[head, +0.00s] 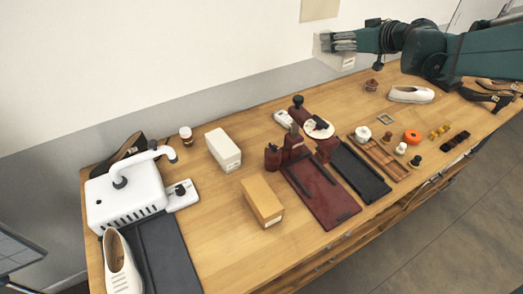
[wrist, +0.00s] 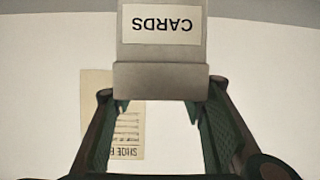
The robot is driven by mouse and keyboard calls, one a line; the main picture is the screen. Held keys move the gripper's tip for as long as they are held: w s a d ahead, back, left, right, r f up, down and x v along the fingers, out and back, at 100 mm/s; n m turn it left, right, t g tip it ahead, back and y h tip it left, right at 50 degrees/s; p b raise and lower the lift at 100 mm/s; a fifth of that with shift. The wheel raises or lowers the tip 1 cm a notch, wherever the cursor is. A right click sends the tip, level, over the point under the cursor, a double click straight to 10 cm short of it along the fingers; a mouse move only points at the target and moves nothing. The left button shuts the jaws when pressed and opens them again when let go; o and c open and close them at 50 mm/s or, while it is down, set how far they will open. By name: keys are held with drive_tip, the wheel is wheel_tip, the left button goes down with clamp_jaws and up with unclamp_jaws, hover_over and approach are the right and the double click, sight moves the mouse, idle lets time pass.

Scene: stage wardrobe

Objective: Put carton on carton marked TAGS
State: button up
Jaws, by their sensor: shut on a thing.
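My gripper (head: 338,42) is raised at the upper right, against the pale wall. It is shut on a pale carton (head: 343,64), clear of the table. The wrist view shows this carton (wrist: 160,55) between the fingers, with a label reading CARDS upside down in the picture. On the table stand a white carton (head: 223,150) and, nearer the front, a tan carton (head: 263,203). Both are well to the left of and below my gripper. No TAGS marking is readable on either, so I cannot tell which bears it.
A white shoe (head: 411,94) lies at the far right. A paper chart (wrist: 98,105) hangs on the wall.

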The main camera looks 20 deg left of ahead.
drive_tip(key=s+a+n+g+y+p, duration=0.1)
drive_tip(key=s+a+n+g, duration=0.25)
drive_tip(key=s, duration=1.25)
drive_tip(key=s+a+n+g+y+p, duration=0.1)
drive_tip(key=s+a+n+g, duration=0.3)
drive_tip(key=s, duration=1.1)
drive_tip(key=s+a+n+g+y+p, duration=0.15)
drive_tip(key=s+a, duration=0.45)
drive_tip(key=s, duration=1)
wheel_tip(320, 180, down, 12)
drive_tip(key=shift+d+r+m+b, duration=0.25)
drive_tip(key=shift+m+b, duration=0.05)
drive_tip(key=shift+b, duration=0.1)
drive_tip(key=shift+w+f, duration=0.1)
drive_tip(key=shift+f+b, duration=0.85)
drive_tip(key=shift+f, duration=2)
drive_tip(key=shift+f+b, duration=0.65)
drive_tip(key=shift+f, duration=1.4)
drive_tip(key=shift+f, duration=0.2)
